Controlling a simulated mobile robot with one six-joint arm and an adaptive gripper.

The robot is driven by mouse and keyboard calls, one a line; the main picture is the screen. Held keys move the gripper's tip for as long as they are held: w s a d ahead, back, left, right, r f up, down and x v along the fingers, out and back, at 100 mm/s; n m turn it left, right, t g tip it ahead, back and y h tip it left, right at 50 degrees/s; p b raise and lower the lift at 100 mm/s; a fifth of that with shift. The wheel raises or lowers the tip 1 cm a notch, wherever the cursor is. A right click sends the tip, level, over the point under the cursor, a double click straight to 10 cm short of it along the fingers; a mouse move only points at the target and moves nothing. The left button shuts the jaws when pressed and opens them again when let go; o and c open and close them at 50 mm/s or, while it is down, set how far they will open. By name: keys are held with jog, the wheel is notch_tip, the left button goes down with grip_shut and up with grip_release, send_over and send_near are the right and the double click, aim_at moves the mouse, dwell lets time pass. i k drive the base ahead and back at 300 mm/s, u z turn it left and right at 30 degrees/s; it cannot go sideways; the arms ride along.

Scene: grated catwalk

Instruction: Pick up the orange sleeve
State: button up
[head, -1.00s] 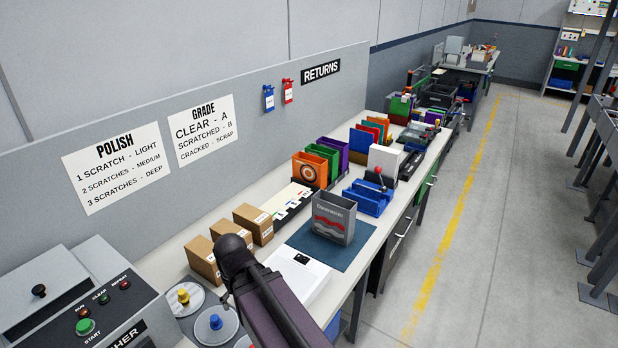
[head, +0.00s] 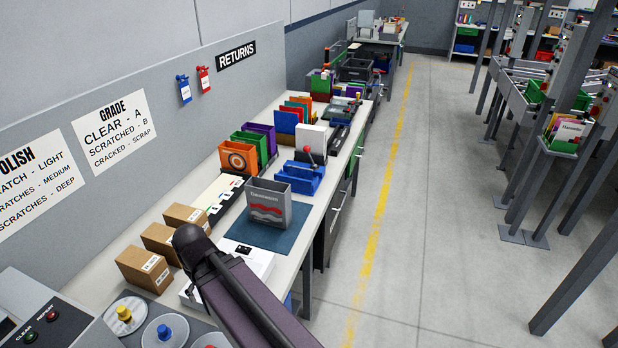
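The orange sleeve (head: 238,157) stands upright on the bench in a row of sleeves. Its front shows a dark and white ring design. It is at the near left end of the row, with a green sleeve and a purple sleeve behind it. A dark arm link of mine reaches in from the bottom of the head view, in front of the bench. My gripper's fingers cannot be seen.
A grey sleeve (head: 268,214) stands on a blue mat (head: 240,232) in front of the row. A blue fixture (head: 300,178) with a red knob is to its right. Several cardboard boxes (head: 146,268) line the left. The floor (head: 425,200) right of the bench is clear.

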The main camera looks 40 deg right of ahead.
aim_at(238, 156)
jog(key=z, duration=1)
jog(key=k, duration=0.65)
jog(key=z, duration=0.75)
jog(key=i, duration=2.25)
jog(key=u, duration=0.25)
